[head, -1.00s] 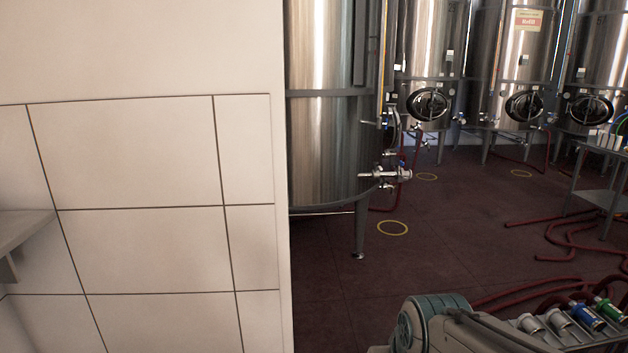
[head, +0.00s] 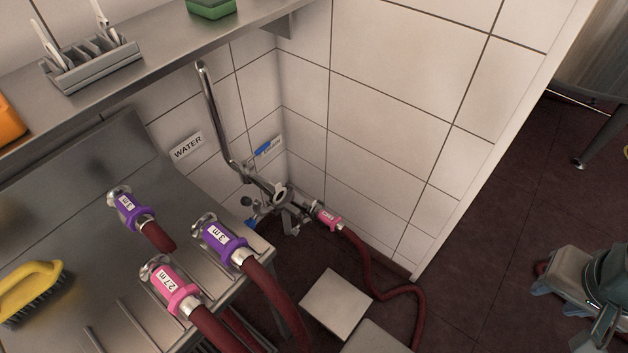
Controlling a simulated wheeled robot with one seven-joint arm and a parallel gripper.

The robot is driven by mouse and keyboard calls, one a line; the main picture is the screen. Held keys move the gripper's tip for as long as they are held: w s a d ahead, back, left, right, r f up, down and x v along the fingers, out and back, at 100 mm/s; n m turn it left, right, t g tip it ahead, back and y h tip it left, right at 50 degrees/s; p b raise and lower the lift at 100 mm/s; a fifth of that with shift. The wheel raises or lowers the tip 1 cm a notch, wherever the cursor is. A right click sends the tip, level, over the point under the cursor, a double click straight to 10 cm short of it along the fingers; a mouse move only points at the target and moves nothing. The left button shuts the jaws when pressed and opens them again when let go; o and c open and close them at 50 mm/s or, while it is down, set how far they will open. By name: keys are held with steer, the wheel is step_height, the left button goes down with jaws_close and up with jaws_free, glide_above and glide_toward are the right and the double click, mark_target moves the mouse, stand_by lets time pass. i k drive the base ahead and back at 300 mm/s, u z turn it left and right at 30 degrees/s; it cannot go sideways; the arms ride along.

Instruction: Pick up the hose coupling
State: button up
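Three hose couplings lie on the steel draining table in the head view. One is purple (head: 130,207), at the back left. A second purple one (head: 226,242), labelled 3 m, is near the right edge. A pink one (head: 174,287), labelled 2.7 m, is nearer the front. Each has a metal end and a dark red hose. Another pink coupling (head: 329,218) is joined to the metal pipe fitting low at the wall. The frames do not show which coupling is meant. My gripper is not in view.
A steel shelf (head: 180,47) above the table holds a grey rack (head: 92,66) and a green sponge (head: 210,8). A yellow brush (head: 32,290) lies on the table. Pale plates (head: 337,303) and a red hose (head: 385,290) are on the floor. Dark floor at right is partly open.

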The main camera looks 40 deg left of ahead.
mark_target(335, 224)
steer(key=u, duration=1.5)
steer(key=k, duration=0.25)
steer(key=u, duration=0.35)
steer(key=i, duration=0.45)
steer(key=u, duration=0.05)
